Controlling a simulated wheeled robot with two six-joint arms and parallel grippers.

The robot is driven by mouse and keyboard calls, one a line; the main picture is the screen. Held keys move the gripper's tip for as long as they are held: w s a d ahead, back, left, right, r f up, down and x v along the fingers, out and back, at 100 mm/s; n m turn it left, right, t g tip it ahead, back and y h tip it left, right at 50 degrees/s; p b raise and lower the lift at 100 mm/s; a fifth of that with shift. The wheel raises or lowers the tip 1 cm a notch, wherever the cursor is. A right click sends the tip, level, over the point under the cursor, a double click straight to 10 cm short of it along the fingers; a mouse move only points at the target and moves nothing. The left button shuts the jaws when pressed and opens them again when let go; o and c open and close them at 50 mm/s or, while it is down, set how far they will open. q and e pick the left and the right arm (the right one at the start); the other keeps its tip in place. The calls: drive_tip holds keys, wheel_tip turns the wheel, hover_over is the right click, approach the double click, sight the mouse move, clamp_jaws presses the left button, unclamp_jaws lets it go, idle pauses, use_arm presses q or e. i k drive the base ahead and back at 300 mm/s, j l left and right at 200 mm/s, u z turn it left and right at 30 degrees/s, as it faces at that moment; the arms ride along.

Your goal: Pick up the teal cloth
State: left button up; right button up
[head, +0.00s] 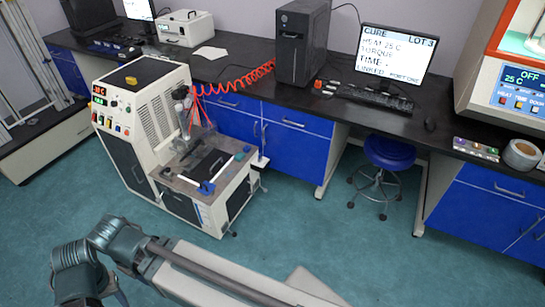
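A small teal patch (242,154), possibly the teal cloth, lies at the right back part of the grey worktop of the rheometer (150,110). It is too small in the head view to be sure that it is cloth. A dark flat piece and a blue-handled item (206,187) lie nearer the front of the same worktop. Grey-green links of one of my arms show at the lower left, well short of the rheometer. No gripper fingertips can be made out for either arm.
A black bench (235,78) with blue cabinets runs along the wall, carrying a computer tower (303,42), a monitor (396,55) and a tape roll (521,154). A blue stool (389,152) stands before it. A red coiled hose (238,83) hangs beside the rheometer. The floor in front is clear.

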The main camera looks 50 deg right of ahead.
sight(240, 157)
drive_tip(key=z, duration=1.35)
